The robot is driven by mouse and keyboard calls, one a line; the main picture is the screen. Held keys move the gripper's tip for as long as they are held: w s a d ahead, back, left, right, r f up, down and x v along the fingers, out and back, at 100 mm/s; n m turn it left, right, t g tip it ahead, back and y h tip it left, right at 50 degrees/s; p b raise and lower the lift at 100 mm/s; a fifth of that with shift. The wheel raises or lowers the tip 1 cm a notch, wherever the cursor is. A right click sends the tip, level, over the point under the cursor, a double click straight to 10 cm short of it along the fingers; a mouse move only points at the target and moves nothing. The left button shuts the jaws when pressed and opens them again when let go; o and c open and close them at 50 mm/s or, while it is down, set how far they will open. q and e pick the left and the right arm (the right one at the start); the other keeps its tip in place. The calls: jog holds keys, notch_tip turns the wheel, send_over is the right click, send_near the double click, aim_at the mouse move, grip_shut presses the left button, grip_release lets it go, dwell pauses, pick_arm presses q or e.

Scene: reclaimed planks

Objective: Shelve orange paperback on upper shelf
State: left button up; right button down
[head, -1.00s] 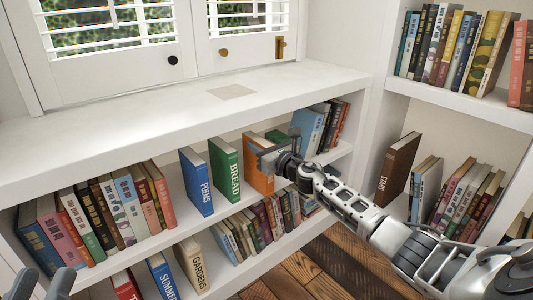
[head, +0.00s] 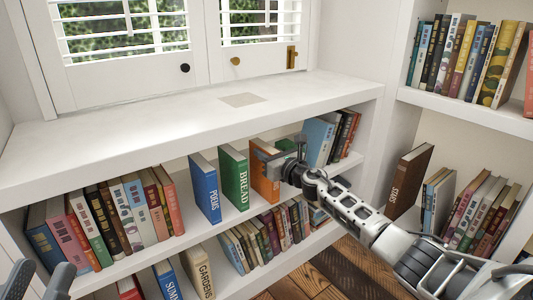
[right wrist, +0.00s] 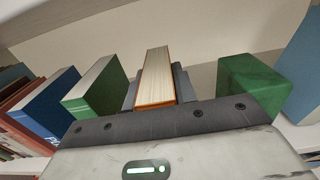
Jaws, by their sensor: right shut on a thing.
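The orange paperback (head: 264,184) stands upright on the upper shelf (head: 232,223) under the white top, just right of the green BREAD book (head: 235,178). My right gripper (head: 274,160) is at its upper part, shut on it. In the right wrist view the book (right wrist: 155,78) shows its page edges between the dark fingers, with a green book (right wrist: 97,92) to the left and a green block-like object (right wrist: 252,84) to the right. Whether its base touches the shelf is unclear. My left gripper (head: 40,280) is at the bottom left corner, fingers apart and empty.
The blue POEMS book (head: 206,189) stands left of BREAD. A leaning light blue book (head: 317,140) stands to the right. The lower shelf holds several books, including GARDENS (head: 198,272). A brown STARS book (head: 407,182) leans in the right bookcase.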

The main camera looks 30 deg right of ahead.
jog(key=c, duration=1)
grip_release()
jog(key=shift+c, duration=0.2)
pick_arm(q)
jog(key=shift+f, duration=0.1)
pick_arm(e)
jog(key=shift+f, duration=0.1)
pick_arm(q)
jog(key=shift+s+d+f+n+g+y+p, duration=0.15)
jog(key=shift+f+n+g+y+p, duration=0.35)
jog(key=shift+f+n+p, duration=0.3)
jog(key=shift+s+f+n+g+y+p, duration=0.15)
jog(key=shift+f+n+g+y+p, duration=0.35)
jog(key=shift+f+n, duration=0.45)
pick_arm(e)
jog(key=s+d, duration=0.1)
jog(key=s, duration=1.5)
jog(key=shift+d, duration=0.15)
